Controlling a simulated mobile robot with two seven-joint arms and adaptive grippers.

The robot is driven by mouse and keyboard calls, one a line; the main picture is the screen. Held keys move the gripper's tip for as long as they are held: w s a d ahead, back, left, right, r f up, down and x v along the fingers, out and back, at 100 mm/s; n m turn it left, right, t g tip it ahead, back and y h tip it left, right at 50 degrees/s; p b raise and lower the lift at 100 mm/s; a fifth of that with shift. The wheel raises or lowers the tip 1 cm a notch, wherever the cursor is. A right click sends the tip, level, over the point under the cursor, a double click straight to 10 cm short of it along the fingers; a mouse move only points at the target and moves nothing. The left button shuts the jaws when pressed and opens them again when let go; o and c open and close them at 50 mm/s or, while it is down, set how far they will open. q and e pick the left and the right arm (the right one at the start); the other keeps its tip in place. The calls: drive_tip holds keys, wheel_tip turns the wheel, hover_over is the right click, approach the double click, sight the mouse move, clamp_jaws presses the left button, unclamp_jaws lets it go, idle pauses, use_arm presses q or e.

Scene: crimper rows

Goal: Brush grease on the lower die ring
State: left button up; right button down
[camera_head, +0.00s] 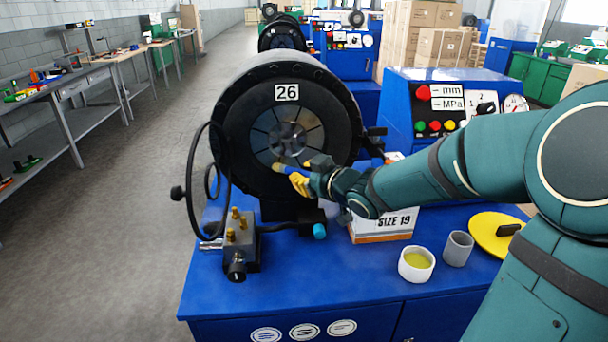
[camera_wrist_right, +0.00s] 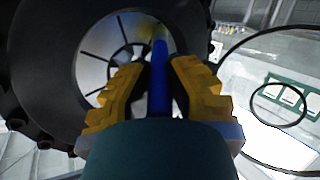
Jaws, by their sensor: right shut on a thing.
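The black crimper head (camera_head: 231,120), marked 26, holds a round die ring (camera_head: 268,131) of grey segments around a central opening. The ring also shows in the wrist view (camera_wrist_right: 92,62). My right gripper (camera_head: 287,173) has yellow fingers and is at the lower edge of the ring. In the wrist view my right gripper (camera_wrist_right: 155,90) is shut on a blue brush (camera_wrist_right: 160,72), which points at the ring face. A yellowish patch shows near its far end; I cannot tell whether the bristles touch. My left gripper is not in view.
On the blue bench (camera_head: 300,285) stand a white pot (camera_head: 416,274) with yellow grease, a grey cup (camera_head: 458,250), a yellow disc (camera_head: 490,228) and a SIZE 19 box (camera_head: 385,238). A valve block (camera_head: 240,243) with hoses stands left. The bench front is clear.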

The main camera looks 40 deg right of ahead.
drive_tip(key=shift+s+d+p, duration=0.5)
drive_tip(key=shift+d+p, duration=0.15)
drive_tip(key=shift+d, duration=0.1)
drive_tip(key=shift+s+d+p, duration=0.5)
drive_tip(key=shift+d+p, duration=0.1)
drive_tip(key=shift+d, duration=0.1)
drive_tip(key=shift+w+a+b, duration=0.55)
drive_tip(key=shift+a+b, duration=0.05)
drive_tip(key=shift+a, duration=0.2)
drive_tip(key=shift+w+a+b, duration=0.5)
drive_tip(key=shift+a+b, duration=0.1)
drive_tip(key=shift+a, duration=0.15)
drive_tip(key=shift+s, duration=0.1)
